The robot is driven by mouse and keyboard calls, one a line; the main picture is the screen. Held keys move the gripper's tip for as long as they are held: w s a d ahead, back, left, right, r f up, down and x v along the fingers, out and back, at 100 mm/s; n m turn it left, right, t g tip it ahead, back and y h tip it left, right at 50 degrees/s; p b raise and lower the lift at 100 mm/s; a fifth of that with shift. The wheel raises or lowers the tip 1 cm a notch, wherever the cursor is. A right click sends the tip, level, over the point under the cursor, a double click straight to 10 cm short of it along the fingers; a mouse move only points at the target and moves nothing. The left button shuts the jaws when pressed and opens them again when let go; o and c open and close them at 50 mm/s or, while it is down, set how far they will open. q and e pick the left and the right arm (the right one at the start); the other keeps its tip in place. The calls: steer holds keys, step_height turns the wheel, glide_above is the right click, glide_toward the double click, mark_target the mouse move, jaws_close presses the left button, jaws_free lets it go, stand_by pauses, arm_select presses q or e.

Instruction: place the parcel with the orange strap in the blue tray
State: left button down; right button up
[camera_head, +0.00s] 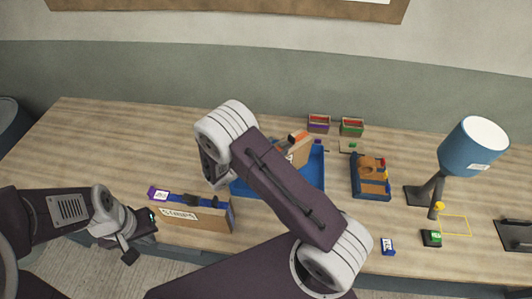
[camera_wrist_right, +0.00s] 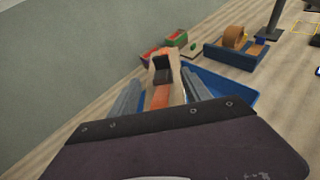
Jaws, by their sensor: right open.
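The brown parcel with the orange strap (camera_head: 298,149) stands in or over the blue tray (camera_head: 318,172), partly hidden by my right arm; whether it rests on the tray floor is hidden. In the right wrist view, the parcel's orange strap (camera_wrist_right: 161,97) and a black piece on it lie between the fingers of my right gripper (camera_wrist_right: 160,78). These fingers are apart, one on each side of the parcel. The blue tray's edge (camera_wrist_right: 241,98) shows to their right. My left gripper (camera_head: 141,228) is low at the table's front edge, left of the stamps box; its jaw gap is unclear.
A long box labelled STAMPS (camera_head: 190,215) stands left of the tray. A blue holder with a tape roll (camera_head: 370,190) is to the right. Small red-topped and green boxes (camera_head: 351,127) stand behind. A blue lamp (camera_head: 470,146) stands at right. The table's far left is clear.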

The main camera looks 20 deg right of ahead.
steer(key=b+v, duration=0.1)
steer(key=v, duration=0.6)
steer(key=shift+s+a+b, duration=0.1)
steer(key=shift+a+b, duration=0.2)
steer(key=shift+s+a+r, duration=0.15)
steer(key=s+m+g+y, duration=0.4)
steer(key=s+m+y, duration=0.95)
steer(key=m, duration=0.85)
steer(key=shift+s+a+f+b, duration=0.1)
steer(key=shift+a+f+b, duration=0.05)
steer(key=shift+f+b, duration=1)
steer(key=shift+s+a+f+b, duration=0.1)
steer(key=shift+a+f+b, duration=0.1)
steer(key=shift+f+b, duration=0.95)
